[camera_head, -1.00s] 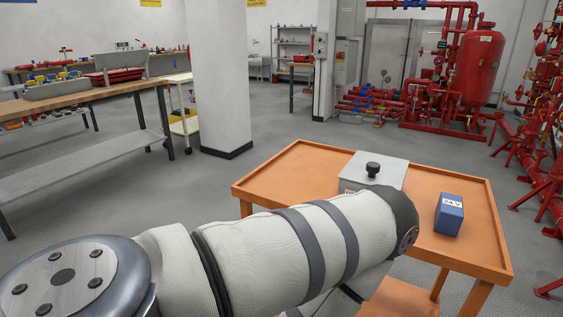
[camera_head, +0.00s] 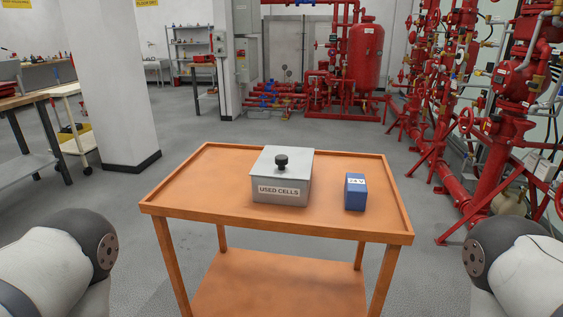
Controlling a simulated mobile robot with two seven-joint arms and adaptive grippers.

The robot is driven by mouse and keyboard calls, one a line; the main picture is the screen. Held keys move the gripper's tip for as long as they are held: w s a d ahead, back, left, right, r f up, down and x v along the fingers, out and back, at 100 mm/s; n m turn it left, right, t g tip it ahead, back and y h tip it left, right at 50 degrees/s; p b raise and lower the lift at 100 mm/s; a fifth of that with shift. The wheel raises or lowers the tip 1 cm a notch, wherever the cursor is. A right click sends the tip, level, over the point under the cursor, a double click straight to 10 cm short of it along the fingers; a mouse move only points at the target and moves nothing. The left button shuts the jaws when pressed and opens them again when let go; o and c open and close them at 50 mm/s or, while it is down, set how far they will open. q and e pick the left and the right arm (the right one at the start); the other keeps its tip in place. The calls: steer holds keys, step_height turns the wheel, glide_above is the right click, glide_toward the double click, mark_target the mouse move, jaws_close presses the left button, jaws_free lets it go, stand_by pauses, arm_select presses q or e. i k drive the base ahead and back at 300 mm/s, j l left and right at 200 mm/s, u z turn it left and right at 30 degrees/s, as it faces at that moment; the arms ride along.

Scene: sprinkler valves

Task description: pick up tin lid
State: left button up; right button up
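The tin (camera_head: 282,193) is a grey metal box labelled "USED CELLS" on the orange cart, a little left of the top's middle. Its lid (camera_head: 266,161) is flat and grey with a black round knob (camera_head: 281,161) in the middle, and it sits on the tin. Parts of my two arms show at the lower left and lower right edges, apart from the cart. Neither gripper is in the picture.
A blue 24V battery block (camera_head: 355,192) stands right of the tin on the orange cart (camera_head: 190,188), which has a raised rim and a lower shelf. Red pipes and valves (camera_head: 495,130) stand on the right. A white pillar (camera_head: 112,90) stands at the left. Grey floor surrounds the cart.

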mark_target(285, 156)
steer(key=i+j+z, duration=0.25)
steer(key=j+z, duration=0.25)
steer(key=j, duration=0.15)
steer(key=i+j+z, duration=0.1)
steer(key=j+z, duration=0.35)
steer(key=j, duration=0.25)
steer(key=j+z, duration=0.5)
steer(key=j, duration=0.2)
